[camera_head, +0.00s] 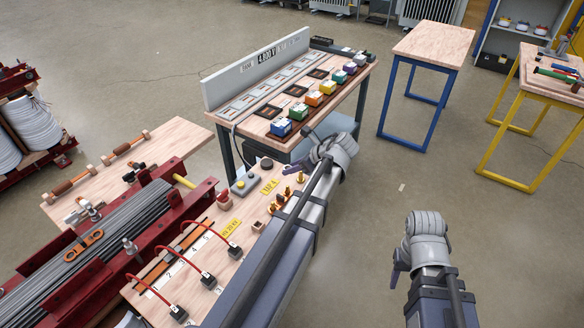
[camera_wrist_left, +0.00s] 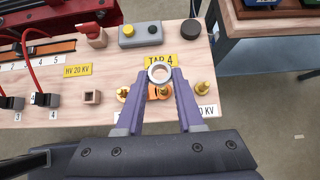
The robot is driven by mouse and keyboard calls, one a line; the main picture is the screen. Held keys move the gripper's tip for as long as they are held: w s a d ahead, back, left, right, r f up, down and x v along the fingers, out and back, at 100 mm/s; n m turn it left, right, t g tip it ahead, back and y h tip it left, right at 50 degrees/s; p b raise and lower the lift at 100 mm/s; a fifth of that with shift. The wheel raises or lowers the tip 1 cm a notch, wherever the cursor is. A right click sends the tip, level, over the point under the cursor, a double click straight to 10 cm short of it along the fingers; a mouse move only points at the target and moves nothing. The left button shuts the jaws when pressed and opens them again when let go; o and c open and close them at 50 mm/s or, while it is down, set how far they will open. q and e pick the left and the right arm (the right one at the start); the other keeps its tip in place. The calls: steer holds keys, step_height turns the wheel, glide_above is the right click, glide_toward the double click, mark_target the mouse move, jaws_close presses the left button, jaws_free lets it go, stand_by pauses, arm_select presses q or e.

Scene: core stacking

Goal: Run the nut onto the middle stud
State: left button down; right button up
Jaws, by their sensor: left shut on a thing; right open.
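The nut (camera_wrist_left: 160,73) is a pale metal ring, seen in the left wrist view between the fingertips of my left gripper (camera_wrist_left: 160,80). The gripper is shut on it. The middle stud (camera_wrist_left: 159,92) has orange at its base and is partly hidden behind the nut and fingers. I cannot tell the gap between nut and stud. Brass studs stand to its left (camera_wrist_left: 122,94) and right (camera_wrist_left: 203,88). In the head view my left gripper (camera_head: 318,153) is beyond the studs (camera_head: 289,191). My right gripper (camera_head: 398,275) is open and empty, over the floor.
A yellow TAP 4 label (camera_wrist_left: 161,60), a grey button box (camera_wrist_left: 141,34) and a dark round knob (camera_wrist_left: 190,30) lie beyond the studs. A small square wooden socket (camera_wrist_left: 92,97) and red-cabled black plugs (camera_head: 207,280) are to the left.

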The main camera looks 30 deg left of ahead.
arm_select(q)
steer(key=shift+f, duration=0.1)
steer(key=b, duration=0.6)
glide_above(289, 190)
steer(key=d, duration=0.1)
step_height(289, 190, down, 6)
steer(key=shift+d+r, duration=0.15)
steer(key=shift+r, duration=0.05)
steer(key=shift+f+b, duration=2.1)
steer(key=shift+f, duration=0.05)
stand_by(0.8)
steer(key=shift+c, duration=2.2)
jaws_free()
steer(key=shift+r, duration=0.1)
steer(key=shift+r, duration=0.1)
steer(key=p+v, duration=0.5)
steer(key=v, duration=0.2)
steer(key=shift+d+r+p, duration=0.2)
steer(key=shift+d+p, duration=0.1)
steer(key=shift+p, duration=0.05)
steer(key=shift+c, duration=0.6)
